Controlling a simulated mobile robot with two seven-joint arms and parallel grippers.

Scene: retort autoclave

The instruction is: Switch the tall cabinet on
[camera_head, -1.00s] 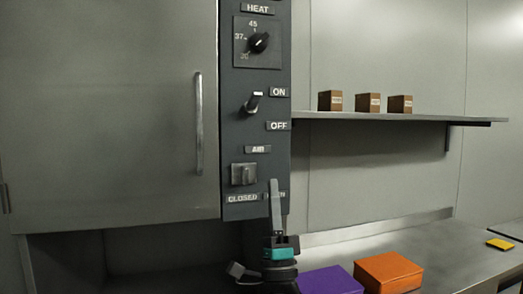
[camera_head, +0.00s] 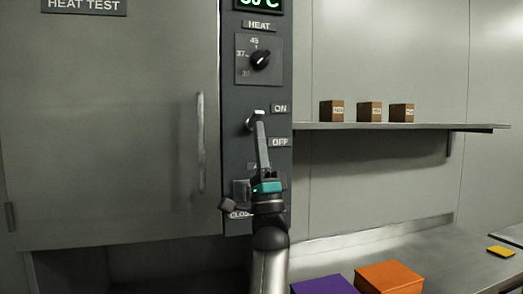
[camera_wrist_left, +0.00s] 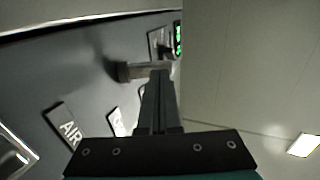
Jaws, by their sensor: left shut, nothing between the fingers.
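The tall cabinet (camera_head: 120,140) has a steel door with a vertical handle and a dark control panel at its right edge. The panel's toggle switch (camera_head: 249,124) sits between the ON label (camera_head: 280,108) and the OFF label (camera_head: 279,142). Its pale tip points up, toward ON. My left gripper (camera_head: 259,120) is shut and empty, pointing up, with its fingertips at the lever. In the left wrist view, the fingertips (camera_wrist_left: 159,74) overlap the end of the switch lever (camera_wrist_left: 132,71); I cannot tell if they touch. My right gripper is not in view.
Above are the HEAT dial (camera_head: 260,60) and a lit green display (camera_head: 262,4). The AIR switch (camera_head: 240,190) is partly behind my gripper. Right stands a shelf (camera_head: 400,126) with three brown boxes. Purple (camera_head: 322,285) and orange (camera_head: 389,277) blocks lie on the counter below.

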